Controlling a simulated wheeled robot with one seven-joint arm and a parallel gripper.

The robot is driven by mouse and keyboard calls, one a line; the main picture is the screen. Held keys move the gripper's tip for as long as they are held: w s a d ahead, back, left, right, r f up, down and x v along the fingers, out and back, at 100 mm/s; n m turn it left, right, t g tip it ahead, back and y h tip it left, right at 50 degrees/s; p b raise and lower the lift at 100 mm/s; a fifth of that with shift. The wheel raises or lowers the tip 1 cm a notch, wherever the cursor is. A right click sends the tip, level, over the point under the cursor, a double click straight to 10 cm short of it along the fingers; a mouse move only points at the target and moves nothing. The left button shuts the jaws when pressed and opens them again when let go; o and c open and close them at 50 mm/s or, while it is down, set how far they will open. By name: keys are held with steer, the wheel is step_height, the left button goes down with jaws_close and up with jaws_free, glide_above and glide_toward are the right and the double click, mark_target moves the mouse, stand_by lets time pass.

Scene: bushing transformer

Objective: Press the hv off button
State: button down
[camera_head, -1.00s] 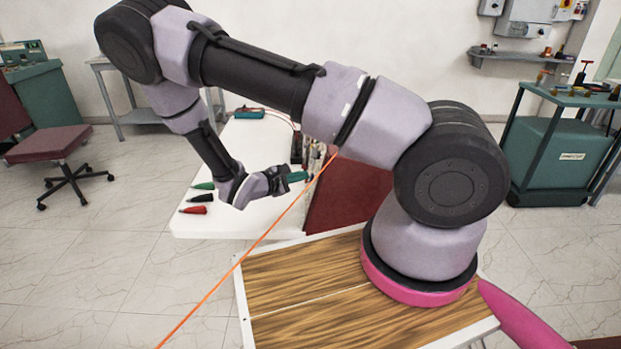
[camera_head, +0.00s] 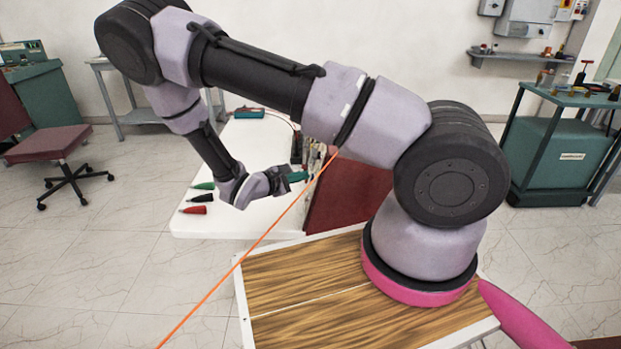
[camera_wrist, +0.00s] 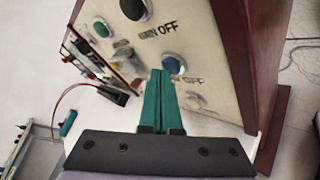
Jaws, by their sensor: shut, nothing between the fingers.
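The cream control panel (camera_wrist: 205,40) fills the upper middle of the wrist view, tilted in the picture. A second blue button (camera_wrist: 172,65) sits lower, beside a fainter label that seems to read OFF. The first word of each label is too blurred to read. My gripper (camera_wrist: 161,72) is shut and empty. Its teal fingertips are just beside the lower blue button; I cannot tell whether they touch it. In the head view my gripper (camera_head: 302,177) is at the panel, whose face is mostly hidden.
A green button (camera_wrist: 101,28) and terminals with wires are on the panel's left side. The white table (camera_head: 235,222) holds green, black and red probes (camera_head: 196,210) left of my gripper. The dark red panel side (camera_head: 335,200) stands close on the right.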

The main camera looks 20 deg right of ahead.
steer(key=shift+w+a+r, duration=0.15)
steer(key=shift+w+a, duration=0.05)
steer(key=shift+a, duration=0.4)
steer(key=shift+a, duration=0.1)
steer(key=a, duration=0.1)
steer(key=w+a, duration=0.1)
steer(key=a, duration=0.1)
steer(key=a+r, duration=0.1)
steer(key=shift+w+a+r, duration=0.1)
steer(key=shift+w+a, duration=0.15)
stand_by(0.6)
